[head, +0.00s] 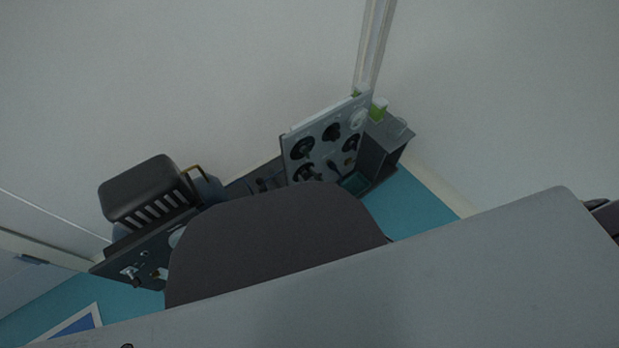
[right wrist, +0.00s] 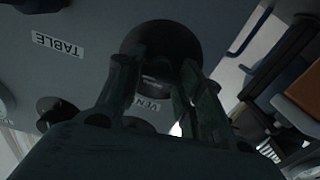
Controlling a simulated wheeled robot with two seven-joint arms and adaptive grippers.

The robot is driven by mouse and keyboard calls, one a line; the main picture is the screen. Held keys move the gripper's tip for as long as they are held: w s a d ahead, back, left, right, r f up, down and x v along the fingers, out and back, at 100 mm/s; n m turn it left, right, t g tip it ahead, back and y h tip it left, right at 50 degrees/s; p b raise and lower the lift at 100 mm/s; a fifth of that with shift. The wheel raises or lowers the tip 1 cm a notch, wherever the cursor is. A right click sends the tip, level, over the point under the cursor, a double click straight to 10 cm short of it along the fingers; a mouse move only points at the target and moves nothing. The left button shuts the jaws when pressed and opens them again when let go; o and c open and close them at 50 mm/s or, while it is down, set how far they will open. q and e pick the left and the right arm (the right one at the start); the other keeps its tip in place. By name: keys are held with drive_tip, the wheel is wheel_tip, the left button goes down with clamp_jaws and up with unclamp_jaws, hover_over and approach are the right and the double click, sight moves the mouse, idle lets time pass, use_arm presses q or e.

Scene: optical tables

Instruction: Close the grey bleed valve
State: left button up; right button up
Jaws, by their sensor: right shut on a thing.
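In the right wrist view my right gripper (right wrist: 157,68) is shut on a dark round knob (right wrist: 165,42) on a grey panel (right wrist: 85,22), one finger on each side of it. A label that starts with "VEN" shows between the fingers, partly covered. A "TABLE" label is on the panel to the left. The knob looks nearly black in the dim light, so I cannot tell whether it is the grey bleed valve or how far it is turned. In the head view I cannot clearly make out either gripper.
In the head view a panel with several dark knobs (head: 304,147) stands by the wall, next to a dark box (head: 382,150). A black slatted unit (head: 148,190) stands left. A broad grey surface (head: 430,285) covers the lower right. Another dark knob (right wrist: 57,112) is left of the gripper.

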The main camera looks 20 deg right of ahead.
drive_tip(key=n+p, duration=0.1)
drive_tip(key=n, duration=0.3)
drive_tip(key=shift+a+n+p, duration=0.1)
drive_tip(key=shift+n+p, duration=0.3)
drive_tip(key=n, duration=1.2)
drive_tip(key=shift+s+a+f, duration=0.1)
drive_tip(key=shift+f, duration=0.15)
drive_tip(key=o, duration=1)
drive_tip(key=shift+v, duration=6.05)
